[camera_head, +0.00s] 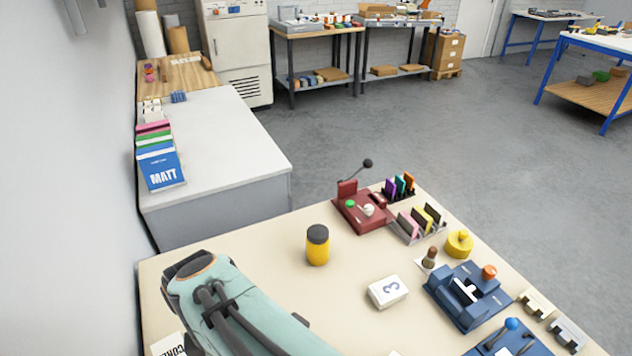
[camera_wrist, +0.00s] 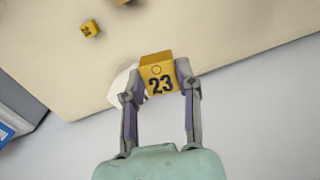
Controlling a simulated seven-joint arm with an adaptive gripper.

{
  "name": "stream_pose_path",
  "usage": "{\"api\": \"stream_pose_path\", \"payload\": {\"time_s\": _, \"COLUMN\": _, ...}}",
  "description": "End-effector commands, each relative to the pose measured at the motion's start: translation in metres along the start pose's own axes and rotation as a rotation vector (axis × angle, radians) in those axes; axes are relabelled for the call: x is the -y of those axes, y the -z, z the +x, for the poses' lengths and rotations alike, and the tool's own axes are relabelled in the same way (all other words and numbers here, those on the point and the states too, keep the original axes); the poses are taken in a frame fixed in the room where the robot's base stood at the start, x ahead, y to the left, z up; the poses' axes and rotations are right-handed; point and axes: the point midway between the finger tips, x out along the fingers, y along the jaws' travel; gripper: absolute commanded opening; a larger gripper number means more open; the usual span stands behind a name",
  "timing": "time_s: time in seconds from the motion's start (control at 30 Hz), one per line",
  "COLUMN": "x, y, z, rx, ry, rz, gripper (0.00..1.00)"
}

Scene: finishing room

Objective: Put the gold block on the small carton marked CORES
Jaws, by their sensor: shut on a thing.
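My gripper (camera_wrist: 160,90) is shut on a gold block (camera_wrist: 159,85) marked 23, with one finger against each side. In the wrist view, a white shape (camera_wrist: 123,78), probably the small carton, shows partly behind the block and left finger; I cannot tell the height between them. In the head view, a white carton (camera_head: 170,347) with lettering that reads partly as CORE is cut off by the bottom edge and my arm. My gripper and the block do not show in the head view.
A yellow block (camera_wrist: 90,30) with dark marks stands on the beige table (camera_wrist: 50,80). In the head view, a black-lidded yellow jar (camera_head: 317,246), a white box marked 3 (camera_head: 388,291) and a red fixture (camera_head: 362,211) stand on the table. A wall rises at the left.

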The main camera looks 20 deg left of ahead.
Motion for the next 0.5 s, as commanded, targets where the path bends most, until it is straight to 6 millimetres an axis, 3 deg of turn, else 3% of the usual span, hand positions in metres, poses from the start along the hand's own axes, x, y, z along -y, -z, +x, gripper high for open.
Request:
{"api": "stream_pose_path", "payload": {"time_s": 0.1, "x": 0.017, "y": 0.032, "z": -0.003, "rx": 0.000, "ry": -0.001, "rz": -0.114, "gripper": 0.00}}
{"api": "stream_pose_path", "payload": {"time_s": 0.27, "x": 0.023, "y": 0.051, "z": 0.000, "rx": 0.001, "ry": 0.002, "rz": -0.173, "gripper": 0.00}}
{"api": "stream_pose_path", "payload": {"time_s": 0.5, "x": -0.023, "y": 0.085, "z": 0.026, "rx": 0.002, "ry": 0.002, "rz": -0.176, "gripper": 0.00}}
